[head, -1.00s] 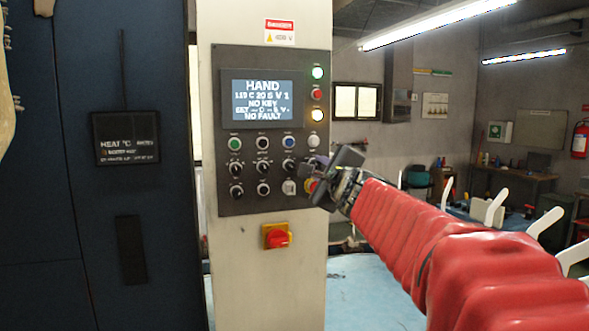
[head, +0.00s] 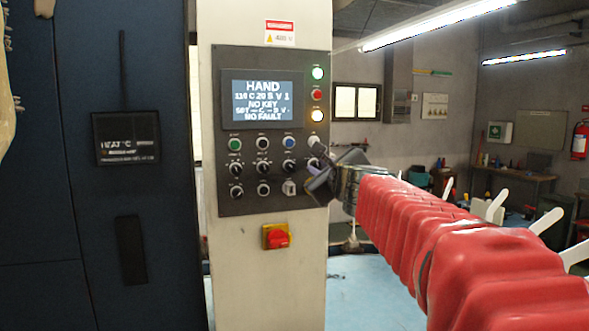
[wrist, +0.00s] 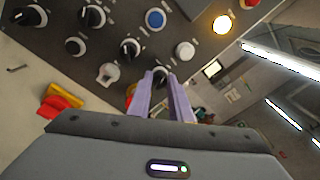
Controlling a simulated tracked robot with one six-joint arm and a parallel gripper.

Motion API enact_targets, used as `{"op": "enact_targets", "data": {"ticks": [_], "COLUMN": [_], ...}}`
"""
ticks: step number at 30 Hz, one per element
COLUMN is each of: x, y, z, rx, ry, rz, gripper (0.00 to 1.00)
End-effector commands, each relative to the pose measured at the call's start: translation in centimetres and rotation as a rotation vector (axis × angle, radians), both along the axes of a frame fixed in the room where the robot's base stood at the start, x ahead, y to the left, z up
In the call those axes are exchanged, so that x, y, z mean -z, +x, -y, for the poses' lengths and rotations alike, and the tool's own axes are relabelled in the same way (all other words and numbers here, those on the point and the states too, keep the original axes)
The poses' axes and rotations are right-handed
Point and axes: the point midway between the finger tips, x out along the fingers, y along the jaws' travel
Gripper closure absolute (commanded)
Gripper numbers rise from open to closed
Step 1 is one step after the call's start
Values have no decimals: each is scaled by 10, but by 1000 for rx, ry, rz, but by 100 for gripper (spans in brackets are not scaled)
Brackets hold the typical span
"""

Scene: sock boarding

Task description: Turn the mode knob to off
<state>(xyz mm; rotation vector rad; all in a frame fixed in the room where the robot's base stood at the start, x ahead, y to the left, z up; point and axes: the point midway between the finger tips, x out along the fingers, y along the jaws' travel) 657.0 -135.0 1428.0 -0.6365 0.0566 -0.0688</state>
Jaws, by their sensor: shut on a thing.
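The control panel (head: 226,200) is on a pale column, and its screen (head: 262,92) reads "HAND" on the top line. My gripper (head: 312,168) is at the panel's right edge. In the wrist view its two purple fingers (wrist: 164,84) are shut on a dark knob (wrist: 160,74), the right-hand one of the upper knob row. I take it for the mode knob; its label is too small to read and its pointer is mostly hidden by the fingers.
A white button (wrist: 185,50) and a lit amber lamp (wrist: 221,25) lie close to the fingers. A key switch (wrist: 108,74) and a partly hidden red-yellow button (wrist: 130,91) are on the other side. A red-yellow main switch (head: 276,236) is below the panel.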

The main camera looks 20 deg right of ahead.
Motion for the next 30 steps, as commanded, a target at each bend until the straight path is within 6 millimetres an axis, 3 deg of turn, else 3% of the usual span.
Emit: {"op": "enact_targets", "data": {"ticks": [1,15,30], "x": [7,8,8], "y": [2,2,2], "z": [2,2,2], "rx": [3,3,3], "ry": [28,292,379], "rz": [-11,-12,-11], "gripper": [100,100,100]}}
